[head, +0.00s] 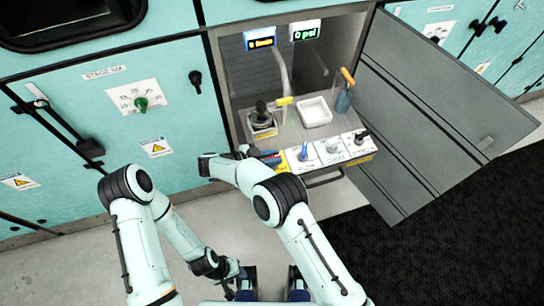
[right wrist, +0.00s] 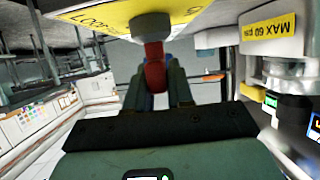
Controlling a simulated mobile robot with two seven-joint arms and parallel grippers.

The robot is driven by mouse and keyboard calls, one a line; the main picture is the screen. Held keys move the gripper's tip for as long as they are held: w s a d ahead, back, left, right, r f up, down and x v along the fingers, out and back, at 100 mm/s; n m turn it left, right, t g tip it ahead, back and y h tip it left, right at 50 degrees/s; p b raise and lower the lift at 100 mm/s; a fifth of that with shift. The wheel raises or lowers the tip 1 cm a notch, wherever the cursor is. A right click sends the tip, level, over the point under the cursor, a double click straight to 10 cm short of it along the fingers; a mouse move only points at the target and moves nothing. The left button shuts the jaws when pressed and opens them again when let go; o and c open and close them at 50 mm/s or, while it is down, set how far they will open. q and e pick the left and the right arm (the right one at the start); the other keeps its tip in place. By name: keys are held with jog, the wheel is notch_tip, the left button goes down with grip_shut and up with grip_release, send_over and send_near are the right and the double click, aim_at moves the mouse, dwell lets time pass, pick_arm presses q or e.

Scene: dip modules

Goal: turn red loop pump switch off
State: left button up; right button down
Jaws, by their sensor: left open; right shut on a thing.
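The red loop pump switch (right wrist: 154,72) shows in the right wrist view as a red lever on a grey round base (right wrist: 151,26) below a yellow label. My right gripper (right wrist: 158,85) is shut around the red lever. In the head view my right gripper (head: 268,156) is at the front left of the open cabinet's panel, and the switch is mostly hidden there. My left gripper (head: 238,282) hangs low near my base, open and empty, away from the cabinet.
A blue switch (head: 304,154) and other knobs sit on the panel right of my right gripper. The grey cabinet door (head: 430,110) stands open at the right.

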jog(key=shift+d+m+g+h, duration=0.2)
jog(key=shift+m+g+h, duration=0.1)
jog(key=shift+m+g, duration=0.2)
jog(key=c, duration=1.1)
grip_release()
pick_arm(q)
jog(key=w+r+p, duration=0.6)
jog(key=r+p, duration=0.3)
jog(key=r, duration=0.2)
jog(key=shift+w+t, duration=0.15)
jog(key=shift+t, duration=0.25)
pick_arm(e)
jog(key=v, duration=1.3)
jog(key=shift+a+r, duration=0.15)
